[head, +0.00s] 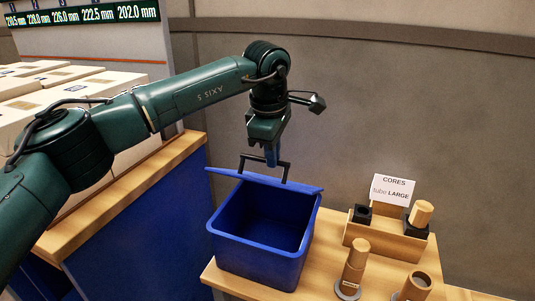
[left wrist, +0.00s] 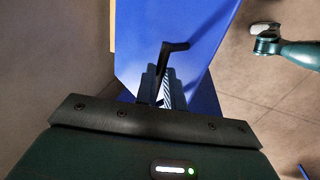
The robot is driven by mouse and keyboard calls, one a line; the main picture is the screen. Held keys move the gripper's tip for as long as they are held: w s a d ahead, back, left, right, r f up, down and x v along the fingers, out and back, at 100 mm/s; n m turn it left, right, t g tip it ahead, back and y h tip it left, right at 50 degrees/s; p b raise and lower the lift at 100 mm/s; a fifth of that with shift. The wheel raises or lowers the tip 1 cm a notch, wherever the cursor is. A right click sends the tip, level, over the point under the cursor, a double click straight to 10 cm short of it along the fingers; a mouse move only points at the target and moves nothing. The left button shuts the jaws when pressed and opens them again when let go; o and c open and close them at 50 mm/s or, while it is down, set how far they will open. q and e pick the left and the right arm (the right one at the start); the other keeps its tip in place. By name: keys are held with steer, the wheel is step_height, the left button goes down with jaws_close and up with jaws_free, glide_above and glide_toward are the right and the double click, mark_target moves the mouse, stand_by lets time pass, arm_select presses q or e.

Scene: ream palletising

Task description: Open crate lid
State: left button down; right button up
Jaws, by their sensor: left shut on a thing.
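The blue crate (head: 262,240) stands on the wooden table, and its dark inside shows through the open top. Its blue lid (head: 230,174) is raised along the back rim, seen nearly edge-on. The lid fills the upper middle of the left wrist view (left wrist: 205,30). A black bar handle (head: 285,170) stands up from the lid, and its bent end shows in the left wrist view (left wrist: 170,55). My left gripper (head: 271,158) is above the lid, shut on the handle. The fingertips' contact is partly hidden.
Right of the crate are a wooden core rack (head: 388,238) with a "CORES tube LARGE" sign (head: 394,190) and cardboard tubes (head: 354,264) at the front. White reams (head: 100,92) lie on a counter at left. A wall stands close behind the table.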

arm_select(q)
steer(key=shift+w+d+r+p, duration=0.1)
steer(key=shift+w+d+p, duration=0.1)
steer(key=shift+w+p, duration=0.45)
steer(key=shift+w, duration=0.1)
steer(key=c, duration=1.8)
jaws_free()
steer(key=shift+w+d, duration=0.1)
steer(key=shift+c, duration=0.2)
steer(key=shift+o, duration=0.7)
steer(key=shift+w+f, duration=0.3)
steer(key=shift+o, duration=0.7)
steer(key=shift+d, duration=0.1)
steer(key=shift+o, duration=0.3)
steer(key=shift+s+r, duration=0.2)
steer(key=shift+r, duration=0.1)
steer(key=d+v, duration=0.1)
steer(key=v, duration=1.2)
steer(key=shift+a, duration=0.5)
steer(key=shift+r, duration=0.1)
